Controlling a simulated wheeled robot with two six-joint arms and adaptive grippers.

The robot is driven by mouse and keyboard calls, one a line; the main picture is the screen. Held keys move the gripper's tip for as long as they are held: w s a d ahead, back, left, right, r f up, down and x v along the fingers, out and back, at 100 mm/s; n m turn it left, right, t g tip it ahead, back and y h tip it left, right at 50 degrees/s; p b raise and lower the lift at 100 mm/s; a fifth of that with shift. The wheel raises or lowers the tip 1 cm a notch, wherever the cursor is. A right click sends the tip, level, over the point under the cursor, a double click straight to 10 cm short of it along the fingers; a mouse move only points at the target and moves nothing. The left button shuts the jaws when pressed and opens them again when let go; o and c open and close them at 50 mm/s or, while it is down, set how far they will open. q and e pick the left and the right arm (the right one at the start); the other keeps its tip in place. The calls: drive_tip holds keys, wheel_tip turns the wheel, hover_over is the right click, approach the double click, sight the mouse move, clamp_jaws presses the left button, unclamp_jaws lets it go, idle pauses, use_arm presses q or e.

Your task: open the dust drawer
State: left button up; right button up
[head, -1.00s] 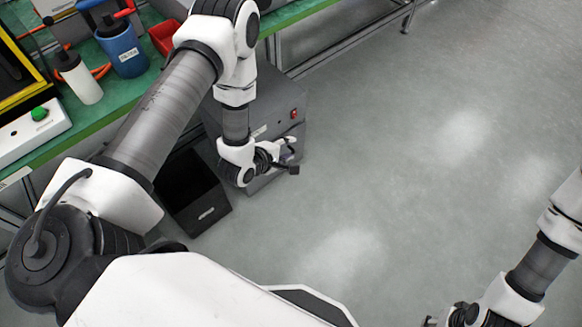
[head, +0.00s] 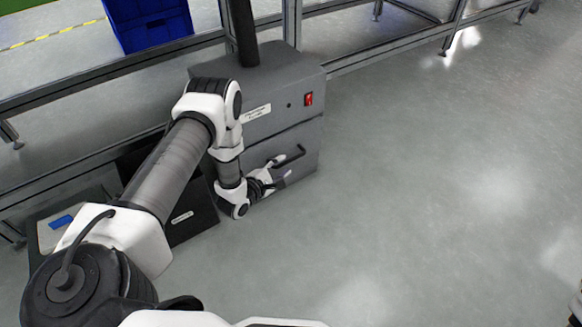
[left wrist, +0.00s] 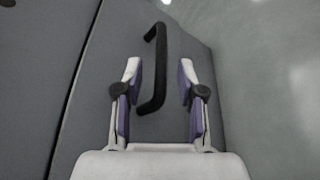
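In the left wrist view the handle (left wrist: 156,70) stands upright on the grey drawer front (left wrist: 100,100). My left gripper (head: 280,178) is open just in front of the drawer. In the left wrist view its fingers (left wrist: 160,82) lie on either side of the handle, with gaps on both sides.
A red switch (head: 309,99) sits on the cabinet's upper part, and a dark hose (head: 243,35) rises from its top. A black bin (head: 190,222) stands left of the cabinet. A blue crate (head: 150,25) is behind. The floor to the right is clear.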

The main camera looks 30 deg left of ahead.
sight(291, 159)
use_arm(q)
drive_tip(key=b+x, duration=0.1)
drive_tip(key=x, duration=0.1)
drive_tip(key=b+x, duration=0.1)
drive_tip(key=x, duration=0.1)
drive_tip(key=shift+w+f, duration=0.3)
drive_tip(key=shift+w+r, duration=0.1)
drive_tip(key=shift+w, duration=0.15)
clamp_jaws()
use_arm(e)
wheel_tip(291, 159, down, 3)
drive_tip(key=shift+r, duration=0.2)
